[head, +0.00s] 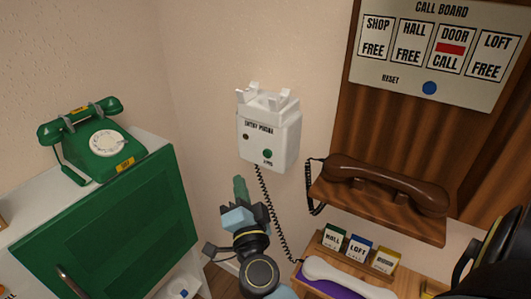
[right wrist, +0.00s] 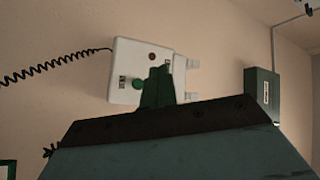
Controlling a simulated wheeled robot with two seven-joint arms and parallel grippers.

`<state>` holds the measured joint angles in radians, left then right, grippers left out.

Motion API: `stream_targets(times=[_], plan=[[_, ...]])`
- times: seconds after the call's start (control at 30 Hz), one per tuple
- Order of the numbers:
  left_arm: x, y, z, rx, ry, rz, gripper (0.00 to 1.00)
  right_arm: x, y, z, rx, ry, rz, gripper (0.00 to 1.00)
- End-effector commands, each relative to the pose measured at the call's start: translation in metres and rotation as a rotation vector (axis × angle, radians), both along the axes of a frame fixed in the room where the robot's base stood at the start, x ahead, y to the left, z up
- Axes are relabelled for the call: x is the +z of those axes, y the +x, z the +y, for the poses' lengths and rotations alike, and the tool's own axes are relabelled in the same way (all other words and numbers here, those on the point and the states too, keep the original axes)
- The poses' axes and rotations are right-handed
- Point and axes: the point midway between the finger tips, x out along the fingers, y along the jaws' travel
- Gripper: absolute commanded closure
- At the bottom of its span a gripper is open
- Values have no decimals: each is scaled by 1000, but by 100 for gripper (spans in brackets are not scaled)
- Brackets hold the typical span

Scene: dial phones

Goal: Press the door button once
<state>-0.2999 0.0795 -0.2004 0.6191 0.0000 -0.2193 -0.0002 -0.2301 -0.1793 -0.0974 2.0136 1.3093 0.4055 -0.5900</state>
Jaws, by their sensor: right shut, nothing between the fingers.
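The white entry phone (head: 283,136) hangs on the wall, its top cradle empty. Its front has a green button (head: 267,154) at lower right with a small label I cannot read, and a small dark spot at left. My right gripper (head: 240,187) is shut and empty, its green fingertips below and left of the phone. In the right wrist view the phone (right wrist: 122,70) appears turned on its side, and the fingers (right wrist: 158,88) stand in front of part of it, close beside the green button (right wrist: 137,84). I cannot tell if they touch. My left gripper is not in view.
The call board (head: 430,40) shows a red bar in the DOOR CALL window. A brown handset (head: 387,184) rests on a wooden shelf. A white handset (head: 345,277) lies below, near label cards. A green dial phone (head: 95,140) stands at left on a green-doored cabinet (head: 110,235).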

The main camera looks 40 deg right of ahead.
Motion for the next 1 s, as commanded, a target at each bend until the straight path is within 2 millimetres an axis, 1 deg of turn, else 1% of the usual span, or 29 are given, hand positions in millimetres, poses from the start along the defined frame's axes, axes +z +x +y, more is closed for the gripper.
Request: stream_targets(times=[0.17, 0.5, 0.6, 0.8, 1.0], plan=[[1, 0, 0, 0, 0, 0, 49, 1, 5, -12, 0, -3, -1, 100], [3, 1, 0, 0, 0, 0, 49, 1, 23, -56, -1, -3, -3, 100], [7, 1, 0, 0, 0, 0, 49, 1, 28, -65, 1, -4, 1, 100], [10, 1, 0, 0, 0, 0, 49, 1, 33, -78, 1, -3, 0, 100], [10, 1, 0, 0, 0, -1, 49, 0, 34, -81, 2, -2, -1, 100]])
